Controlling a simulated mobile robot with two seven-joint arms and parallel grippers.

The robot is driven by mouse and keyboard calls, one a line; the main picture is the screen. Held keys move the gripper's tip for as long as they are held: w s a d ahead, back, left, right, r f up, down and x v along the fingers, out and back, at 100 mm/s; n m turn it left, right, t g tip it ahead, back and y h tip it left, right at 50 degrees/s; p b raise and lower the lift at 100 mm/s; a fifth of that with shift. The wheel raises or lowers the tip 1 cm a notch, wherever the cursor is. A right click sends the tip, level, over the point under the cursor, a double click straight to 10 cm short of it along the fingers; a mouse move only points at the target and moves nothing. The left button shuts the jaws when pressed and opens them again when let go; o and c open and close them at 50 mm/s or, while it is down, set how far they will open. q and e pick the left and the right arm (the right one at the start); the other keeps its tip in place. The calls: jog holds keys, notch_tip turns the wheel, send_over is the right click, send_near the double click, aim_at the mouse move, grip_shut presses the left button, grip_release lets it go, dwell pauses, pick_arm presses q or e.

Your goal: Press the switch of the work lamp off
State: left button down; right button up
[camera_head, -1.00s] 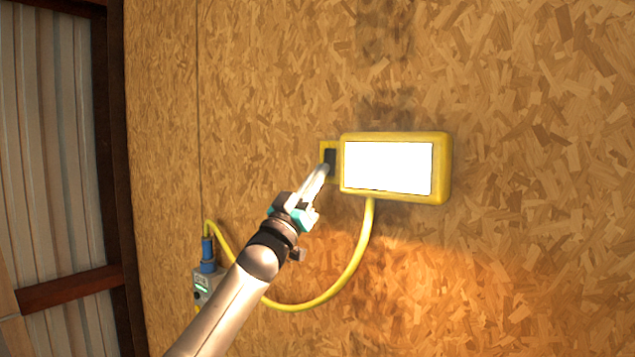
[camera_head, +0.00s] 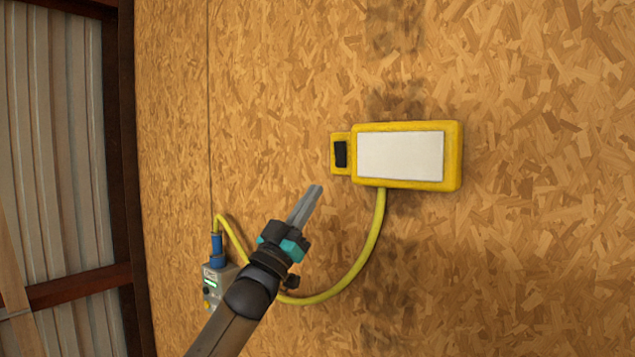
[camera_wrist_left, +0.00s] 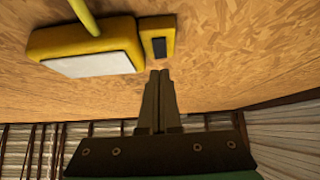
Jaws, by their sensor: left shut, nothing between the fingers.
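The yellow work lamp (camera_head: 453,160) is fixed on the chipboard wall, and its panel (camera_head: 400,155) is unlit, a dull grey-white. Its black switch (camera_head: 341,154) sits in a small yellow housing at the lamp's left side. My left gripper (camera_head: 316,189) is shut and empty, below and left of the switch, apart from it. In the left wrist view the shut fingertips (camera_wrist_left: 159,72) point towards the switch (camera_wrist_left: 159,47), with a gap; the lamp (camera_wrist_left: 85,50) lies to the left there. My right gripper is not in view.
A yellow cable (camera_head: 366,255) loops from the lamp down to a blue plug (camera_head: 216,247) on a grey socket box (camera_head: 217,283) at lower left. The chipboard wall (camera_head: 550,260) is clear to the right. Corrugated metal (camera_head: 60,150) is at far left.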

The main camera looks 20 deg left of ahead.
pick_arm(q)
jog(key=a+f+n+g+y+b, duration=0.2)
jog(key=f+y, duration=0.1)
jog(key=f, duration=1.4)
jog(key=a+f+n+g+y+b, duration=0.1)
jog(key=f+n+g+y, duration=0.2)
jog(key=f, duration=1.3)
jog(key=s+f+m+g+y+b, duration=0.1)
jog(key=s+f+g, duration=0.35)
jog(key=f, duration=1.05)
jog(key=s+f+g+y+b, duration=0.15)
jog(key=s+f, duration=0.55)
jog(key=f, duration=0.8)
jog(key=s+d+f+m+g+b, duration=0.15)
jog(key=s+f+g, duration=0.55)
jog(key=s+f, duration=1.6)
jog(key=s+d+f+g, duration=0.1)
jog(key=s+f+g, duration=0.1)
jog(key=s, duration=1)
jog(key=s+d+f+g+b, duration=0.1)
jog(key=s+f+g, duration=0.2)
jog(key=s, duration=0.9)
jog(key=shift+s+d+f+m+g+y, duration=0.25)
jog(key=shift+d+f+m+g+y, duration=0.15)
jog(key=shift+f, duration=0.25)
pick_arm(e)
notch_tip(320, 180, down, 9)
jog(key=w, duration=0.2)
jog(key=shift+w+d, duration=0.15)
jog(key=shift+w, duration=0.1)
